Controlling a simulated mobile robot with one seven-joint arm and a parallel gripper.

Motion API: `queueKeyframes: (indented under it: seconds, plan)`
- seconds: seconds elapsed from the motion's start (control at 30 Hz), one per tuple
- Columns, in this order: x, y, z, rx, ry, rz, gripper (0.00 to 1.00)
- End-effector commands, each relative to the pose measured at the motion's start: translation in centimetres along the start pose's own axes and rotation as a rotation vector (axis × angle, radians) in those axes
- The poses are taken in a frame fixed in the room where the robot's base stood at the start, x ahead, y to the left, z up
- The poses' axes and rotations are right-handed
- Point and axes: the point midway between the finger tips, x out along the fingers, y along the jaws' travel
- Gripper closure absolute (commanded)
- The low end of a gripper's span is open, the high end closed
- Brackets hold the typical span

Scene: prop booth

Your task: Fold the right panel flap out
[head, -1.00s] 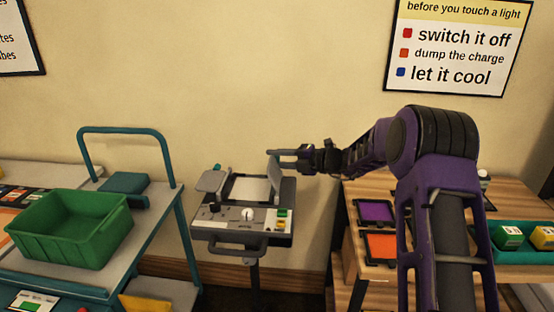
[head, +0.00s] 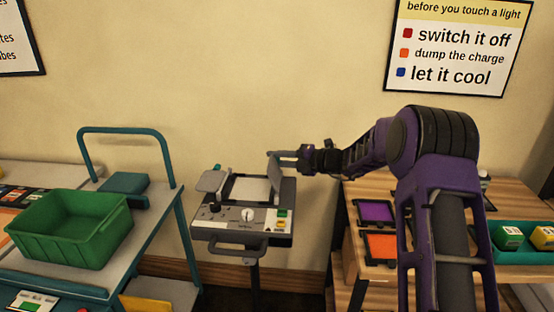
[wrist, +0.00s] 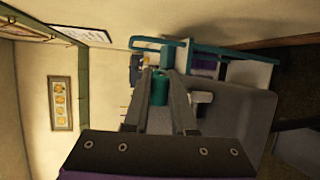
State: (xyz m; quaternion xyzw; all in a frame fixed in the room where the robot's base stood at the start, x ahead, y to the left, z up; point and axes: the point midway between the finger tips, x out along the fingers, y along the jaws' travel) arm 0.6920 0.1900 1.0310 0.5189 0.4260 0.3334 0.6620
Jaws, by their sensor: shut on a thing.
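The grey panel device (head: 238,232) stands on a post in the middle of the head view, with a pale flat panel (head: 250,189) on top. Its right panel flap (head: 275,172) stands up steeply at the right side of that panel. The left flap (head: 213,181) is folded outward to the left. My gripper (head: 285,155) is at the top of the right flap, coming from the right. In the wrist view, its fingers (wrist: 160,95) close around a teal tab (wrist: 160,89) beside the large grey flap face (wrist: 235,115). The fingers hide part of the flap's top edge.
A teal cart (head: 160,215) with a green bin (head: 70,228) stands to the left. A wooden table (head: 350,225) with purple (head: 376,211) and orange (head: 381,247) trays stands to the right, under my arm. The wall is close behind.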

Motion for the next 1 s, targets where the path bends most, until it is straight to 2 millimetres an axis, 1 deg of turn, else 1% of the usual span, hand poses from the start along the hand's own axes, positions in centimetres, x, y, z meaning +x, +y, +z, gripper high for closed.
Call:
queueKeyframes:
  seconds: [0.73,1.0]
  plan:
    - [-0.04,-0.06,-0.01,0.002,0.001,0.003,1.00]
    - [-0.48,-0.15,0.20,0.037,-0.002,0.081,1.00]
